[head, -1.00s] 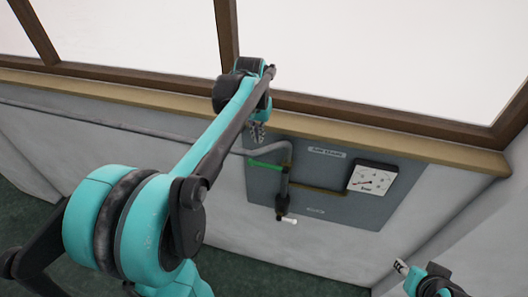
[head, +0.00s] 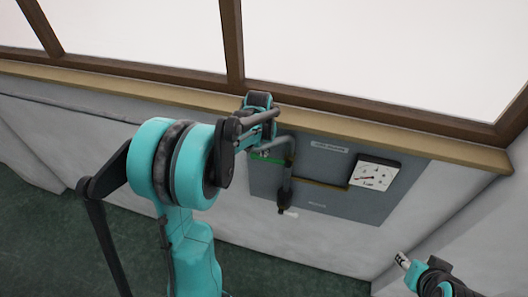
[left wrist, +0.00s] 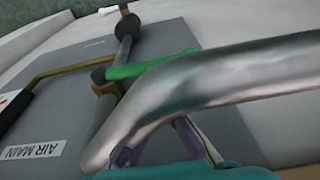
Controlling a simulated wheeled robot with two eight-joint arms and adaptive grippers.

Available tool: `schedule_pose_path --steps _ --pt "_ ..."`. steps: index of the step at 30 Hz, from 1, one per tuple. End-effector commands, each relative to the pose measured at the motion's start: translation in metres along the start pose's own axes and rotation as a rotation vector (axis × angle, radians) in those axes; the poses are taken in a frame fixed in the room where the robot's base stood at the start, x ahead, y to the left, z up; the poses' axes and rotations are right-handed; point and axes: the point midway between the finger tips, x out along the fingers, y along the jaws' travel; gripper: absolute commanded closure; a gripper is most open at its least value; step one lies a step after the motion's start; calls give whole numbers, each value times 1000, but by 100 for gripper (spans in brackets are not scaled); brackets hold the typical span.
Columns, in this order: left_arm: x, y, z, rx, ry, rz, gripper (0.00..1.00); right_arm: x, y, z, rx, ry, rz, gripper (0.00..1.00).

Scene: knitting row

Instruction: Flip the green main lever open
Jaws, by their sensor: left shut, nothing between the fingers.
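The green main lever (head: 270,160) lies along the upper left of the grey wall panel, partly hidden by my left arm in the head view. In the left wrist view the green lever (left wrist: 150,65) runs from the valve body to behind a thick metal pipe (left wrist: 215,75), which hides part of it. My left gripper (head: 260,152) is close to the lever and pipe. Its fingers show low in the left wrist view (left wrist: 165,145), partly behind the pipe; they are shut and empty. I cannot tell whether they touch anything. My right gripper (head: 402,262) is far from the lever.
The wall area below the panel is free.

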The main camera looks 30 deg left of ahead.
Motion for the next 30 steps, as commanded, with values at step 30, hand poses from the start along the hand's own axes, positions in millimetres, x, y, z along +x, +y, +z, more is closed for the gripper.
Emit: schedule_pose_path --steps 30 --pt "21 0 2 -14 0 71 100 8 0 6 0 0 0 60"
